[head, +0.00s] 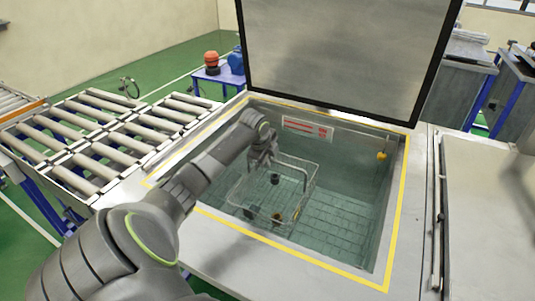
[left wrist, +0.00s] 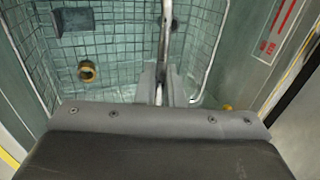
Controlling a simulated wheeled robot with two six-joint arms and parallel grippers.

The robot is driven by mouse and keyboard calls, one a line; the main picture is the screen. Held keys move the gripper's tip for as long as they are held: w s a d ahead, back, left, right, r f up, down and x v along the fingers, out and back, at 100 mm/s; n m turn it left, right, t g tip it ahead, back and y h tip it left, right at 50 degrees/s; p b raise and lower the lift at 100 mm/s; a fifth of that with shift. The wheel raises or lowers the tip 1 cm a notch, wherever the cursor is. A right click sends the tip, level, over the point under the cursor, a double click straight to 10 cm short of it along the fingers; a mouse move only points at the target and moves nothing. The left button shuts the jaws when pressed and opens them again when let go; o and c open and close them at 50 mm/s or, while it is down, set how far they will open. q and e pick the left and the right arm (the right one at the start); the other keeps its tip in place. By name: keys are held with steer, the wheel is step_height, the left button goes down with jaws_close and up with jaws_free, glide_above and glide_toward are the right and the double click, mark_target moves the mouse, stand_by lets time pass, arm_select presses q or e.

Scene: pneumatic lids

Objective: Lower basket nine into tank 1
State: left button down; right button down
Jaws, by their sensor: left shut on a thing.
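A wire basket (head: 295,209) hangs inside the open tank (head: 352,240), below the level of its rim. My left gripper (head: 264,160) is shut on the basket's bar handle, near the tank's back wall. In the left wrist view the handle (left wrist: 166,40) runs up between my fingers (left wrist: 157,85), with the tiled tank walls around it. Small dark parts (head: 275,179) and a brownish part (head: 276,217) show in the basket area; I cannot tell whether they lie in it. No number on the basket is readable. My right gripper is not in view.
The tank's dark-framed lid (head: 345,50) stands raised at the back. A yellow line edges the opening. A roller conveyor (head: 110,125) is on the left. A closed pale lid (head: 490,215) lies on the right. A small yellow thing (head: 381,156) hangs on the tank's right wall.

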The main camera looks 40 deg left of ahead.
arm_select(q)
step_height(320, 180, down, 7)
steer(key=b, duration=0.3)
steer(key=shift+f+b, duration=0.15)
steer(key=shift+b, duration=0.15)
stand_by(0.3)
steer(key=shift+w+f, duration=0.1)
steer(key=shift+f, duration=0.3)
stand_by(0.6)
steer(key=c, duration=1.5)
jaws_free()
steer(key=shift+o, duration=0.2)
steer(key=w+p+v, duration=0.2)
steer(key=p+v, duration=0.3)
steer(key=v, duration=0.9)
steer(key=w+a+r+p+v, duration=0.1)
steer(key=p+v, duration=0.5)
steer(key=v, duration=0.8)
steer(key=shift+w+r, duration=0.3)
steer(key=shift+r, duration=0.3)
